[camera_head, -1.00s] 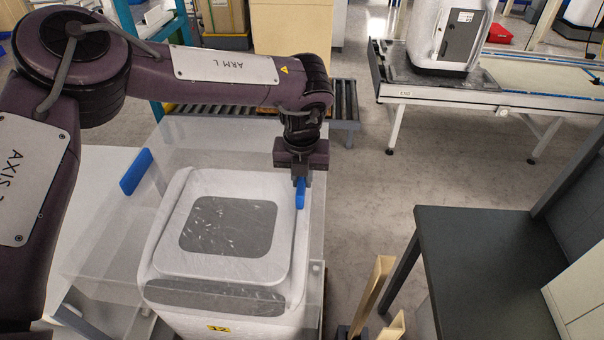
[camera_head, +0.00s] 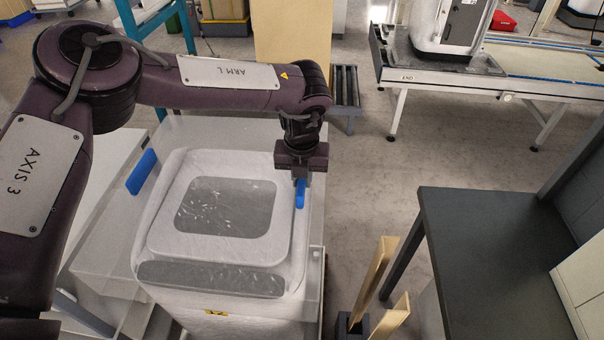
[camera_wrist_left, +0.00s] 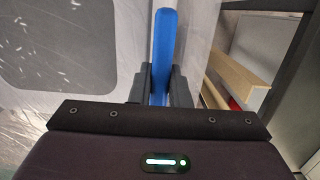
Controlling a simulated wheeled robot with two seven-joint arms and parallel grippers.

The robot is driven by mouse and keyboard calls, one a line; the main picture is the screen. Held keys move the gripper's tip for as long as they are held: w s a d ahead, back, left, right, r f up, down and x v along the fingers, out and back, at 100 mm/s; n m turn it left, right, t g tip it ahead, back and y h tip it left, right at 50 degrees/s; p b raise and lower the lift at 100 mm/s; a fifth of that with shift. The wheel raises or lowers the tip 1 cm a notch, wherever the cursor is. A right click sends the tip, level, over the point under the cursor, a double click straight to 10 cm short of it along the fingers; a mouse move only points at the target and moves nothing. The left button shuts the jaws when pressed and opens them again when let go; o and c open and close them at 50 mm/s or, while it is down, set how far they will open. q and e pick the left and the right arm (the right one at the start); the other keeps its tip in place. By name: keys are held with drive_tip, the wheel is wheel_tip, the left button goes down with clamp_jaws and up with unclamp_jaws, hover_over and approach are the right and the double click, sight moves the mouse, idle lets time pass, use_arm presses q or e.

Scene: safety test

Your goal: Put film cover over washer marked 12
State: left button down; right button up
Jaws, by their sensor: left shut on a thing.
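The washer (camera_head: 228,207) is a white box with a dark panel in its lid and a dark strip along its front. A yellow label (camera_head: 215,312) low on its front is partly obscured in the head view. The clear film cover (camera_head: 105,262) lies over and around the washer and spreads out to its left. The cover has a blue tab (camera_head: 142,171) at the left and a blue handle (camera_head: 300,195) at the right. My left gripper (camera_head: 301,180) points down and is shut on the right blue handle, also clear in the left wrist view (camera_wrist_left: 165,50). My right gripper is out of view.
A dark table (camera_head: 490,265) stands at the right. Wooden posts (camera_head: 376,285) rise between it and the washer. A conveyor (camera_head: 480,80) with a white machine is at the back right. Open floor (camera_head: 385,165) lies right of my left gripper.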

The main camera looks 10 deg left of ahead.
use_arm(q)
drive_tip(key=shift+f+b, duration=0.9)
drive_tip(key=shift+f, duration=0.85)
drive_tip(key=shift+f+b, duration=0.3)
drive_tip(key=shift+f, duration=0.25)
drive_tip(key=c, duration=1)
unclamp_jaws()
drive_tip(key=shift+o, duration=0.2)
